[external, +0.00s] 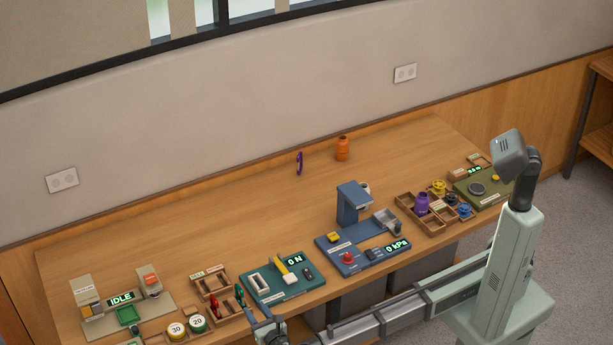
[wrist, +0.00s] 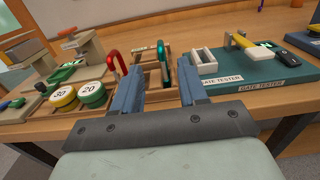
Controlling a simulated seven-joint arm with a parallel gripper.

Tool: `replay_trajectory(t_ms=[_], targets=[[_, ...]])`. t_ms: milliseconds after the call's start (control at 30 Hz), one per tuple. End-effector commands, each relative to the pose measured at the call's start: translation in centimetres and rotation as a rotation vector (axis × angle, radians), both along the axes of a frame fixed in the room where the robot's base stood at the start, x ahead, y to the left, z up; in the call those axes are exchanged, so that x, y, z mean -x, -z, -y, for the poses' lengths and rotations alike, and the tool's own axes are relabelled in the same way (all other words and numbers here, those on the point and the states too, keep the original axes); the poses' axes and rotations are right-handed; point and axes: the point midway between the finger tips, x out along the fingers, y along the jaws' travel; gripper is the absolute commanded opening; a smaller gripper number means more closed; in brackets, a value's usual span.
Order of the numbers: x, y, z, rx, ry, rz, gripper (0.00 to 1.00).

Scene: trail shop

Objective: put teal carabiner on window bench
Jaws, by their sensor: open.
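The teal carabiner (external: 240,296) stands upright in a wooden tray (external: 207,283) at the bench's front left. In the wrist view the teal carabiner (wrist: 161,50) shows between my two fingertips in the picture, beyond them. My gripper (wrist: 160,68) is open and empty; in the external view it (external: 258,316) is at the bench's front edge, close to the tray. The window bench appears to be the long wooden bench (external: 210,240) below the window; a purple carabiner (external: 299,163) stands on its back part.
A red carabiner (external: 214,306) stands left of the teal one. The teal gate tester (external: 290,290) is close on the right, weights (external: 197,321) on the left. An orange bottle (external: 342,149) stands at the back. The middle and back of the bench are mostly clear.

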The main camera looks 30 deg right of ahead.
Motion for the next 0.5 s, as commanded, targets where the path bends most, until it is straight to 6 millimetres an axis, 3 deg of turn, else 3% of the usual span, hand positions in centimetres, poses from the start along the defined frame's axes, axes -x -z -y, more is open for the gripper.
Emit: replay_trajectory(t_ms=[300,500], targets=[[-5.3,0.0,0.0,0.0,0.002,0.0,0.43],[-7.4,0.1,0.0,0.0,0.0,0.0,0.43]])
